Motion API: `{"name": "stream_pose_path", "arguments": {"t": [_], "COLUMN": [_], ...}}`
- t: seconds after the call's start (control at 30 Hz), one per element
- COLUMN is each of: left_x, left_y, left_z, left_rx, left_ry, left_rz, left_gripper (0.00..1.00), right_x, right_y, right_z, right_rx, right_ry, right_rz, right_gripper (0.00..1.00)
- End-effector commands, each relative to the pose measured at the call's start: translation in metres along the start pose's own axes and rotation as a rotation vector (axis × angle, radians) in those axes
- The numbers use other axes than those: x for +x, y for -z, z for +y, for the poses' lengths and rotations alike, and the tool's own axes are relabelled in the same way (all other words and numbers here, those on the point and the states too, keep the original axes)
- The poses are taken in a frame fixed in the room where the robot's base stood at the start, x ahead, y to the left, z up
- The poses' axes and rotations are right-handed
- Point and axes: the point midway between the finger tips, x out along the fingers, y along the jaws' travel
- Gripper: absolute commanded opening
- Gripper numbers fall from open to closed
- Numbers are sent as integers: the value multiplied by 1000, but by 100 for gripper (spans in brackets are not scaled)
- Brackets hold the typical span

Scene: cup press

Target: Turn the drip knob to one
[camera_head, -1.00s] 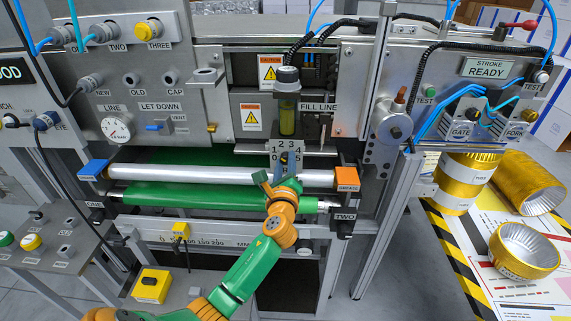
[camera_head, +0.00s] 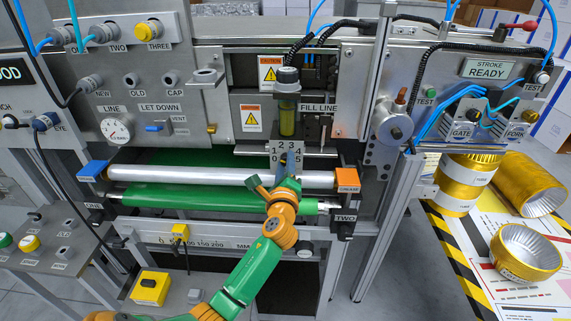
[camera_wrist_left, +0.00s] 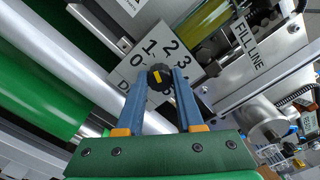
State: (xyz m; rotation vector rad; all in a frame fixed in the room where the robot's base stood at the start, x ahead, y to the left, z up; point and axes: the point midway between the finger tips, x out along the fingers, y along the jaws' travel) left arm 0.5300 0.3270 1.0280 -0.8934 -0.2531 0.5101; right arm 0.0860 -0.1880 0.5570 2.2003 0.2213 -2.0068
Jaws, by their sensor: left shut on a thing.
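The drip knob (camera_wrist_left: 161,74) is black and round with a yellow mark, and sits on a grey dial plate (camera_wrist_left: 140,72) numbered from 0 upward. In the wrist view the mark lies slanted on the knob's face; I cannot tell exactly which number it points to. My left gripper (camera_wrist_left: 160,80) is shut on the knob, with one blue finger on either side. In the head view the dial plate (camera_head: 286,147) shows below the oil cup (camera_head: 287,116), and my left gripper (camera_head: 289,165) mostly hides the knob. My right gripper is out of view.
A metal roller (camera_head: 200,175) and a green roller (camera_head: 180,197) run across just below the dial, close to my left arm. A FILL LINE label (camera_head: 318,108) is at the cup's right. Gold cups (camera_head: 525,250) stand on a mat at right.

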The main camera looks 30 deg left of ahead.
Motion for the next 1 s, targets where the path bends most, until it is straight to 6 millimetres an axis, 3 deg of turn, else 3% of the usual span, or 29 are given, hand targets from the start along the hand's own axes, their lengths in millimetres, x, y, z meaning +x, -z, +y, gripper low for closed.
{"name": "stream_pose_path", "arguments": {"t": [0.03, 0.1, 0.13, 0.43, 0.73, 1.0], "left_x": [0, 0, 0, -3, -60, -72], "left_y": [2, 1, 1, 1, 3, 1], "left_z": [2, 1, 1, 1, 2, 1], "left_rx": [0, 0, 1, 1, 0, 1], "left_ry": [-4, -3, -3, -1, -1, -2], "left_rz": [3, 3, 3, 2, 5, 2], "left_gripper": [44, 63, 66, 66, 66, 66], "right_x": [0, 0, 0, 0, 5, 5], "right_y": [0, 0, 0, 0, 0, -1], "right_z": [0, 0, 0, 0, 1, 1], "right_rx": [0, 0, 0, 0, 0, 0], "right_ry": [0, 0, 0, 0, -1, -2], "right_rz": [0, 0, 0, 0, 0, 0], "right_gripper": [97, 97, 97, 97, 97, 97]}}
